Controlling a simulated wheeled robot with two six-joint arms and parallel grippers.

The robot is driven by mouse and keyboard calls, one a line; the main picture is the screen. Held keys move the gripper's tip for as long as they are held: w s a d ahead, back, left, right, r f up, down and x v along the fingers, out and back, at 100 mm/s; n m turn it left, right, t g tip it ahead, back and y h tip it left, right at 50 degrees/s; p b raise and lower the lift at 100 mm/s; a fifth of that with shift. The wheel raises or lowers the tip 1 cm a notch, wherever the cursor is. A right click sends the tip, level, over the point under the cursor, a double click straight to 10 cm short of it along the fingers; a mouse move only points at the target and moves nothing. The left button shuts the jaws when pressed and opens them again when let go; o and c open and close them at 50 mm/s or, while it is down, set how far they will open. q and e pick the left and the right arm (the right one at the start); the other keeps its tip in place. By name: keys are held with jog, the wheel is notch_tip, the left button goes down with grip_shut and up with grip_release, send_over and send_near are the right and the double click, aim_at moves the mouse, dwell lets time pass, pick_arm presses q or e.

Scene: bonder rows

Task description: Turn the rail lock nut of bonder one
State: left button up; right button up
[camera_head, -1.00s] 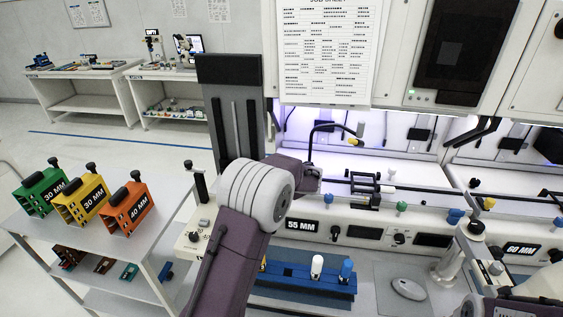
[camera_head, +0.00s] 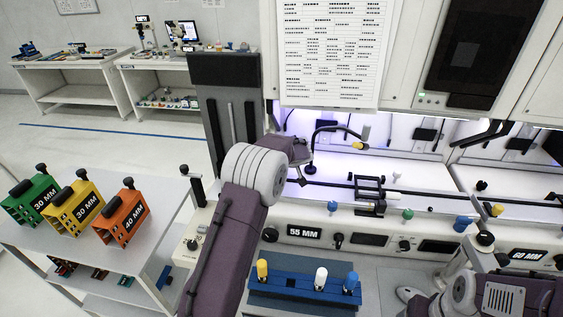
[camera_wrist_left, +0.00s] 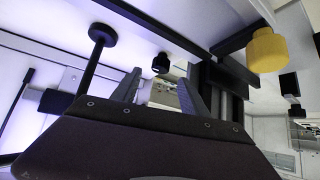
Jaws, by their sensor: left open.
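Bonder one appears to be the left machine, with a "55 MM" label (camera_head: 303,232). A rail runs across it, with a black clamp fixture (camera_head: 370,190). Near the rail are a blue knob (camera_head: 333,207), a green knob (camera_head: 407,214) and a white knob (camera_head: 396,175); I cannot tell which is the lock nut. My left arm reaches to the machine's left end; its fingers are not clear in the head view. In the left wrist view my left gripper (camera_wrist_left: 160,88) is open and empty. A yellow cylinder (camera_wrist_left: 267,50) and a black disc-topped post (camera_wrist_left: 102,35) are beyond the fingers.
A blue holder (camera_head: 300,289) with yellow, white and blue pegs lies in front. A bent lamp arm (camera_head: 330,129) rises over the rail. A shelf at left carries green, yellow and orange blocks (camera_head: 122,215). The "60 MM" machine (camera_head: 527,255) stands at right, behind part of my right arm.

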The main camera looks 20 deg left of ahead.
pick_arm(q)
jog(key=p+x, duration=0.3)
jog(key=x, duration=0.3)
jog(key=shift+w+a+f, duration=0.15)
jog(key=shift+w+a, duration=0.1)
jog(key=shift+w+a+f, duration=0.15)
jog(key=shift+w+f, duration=0.05)
jog(key=shift+f, duration=0.1)
jog(key=shift+s, duration=0.1)
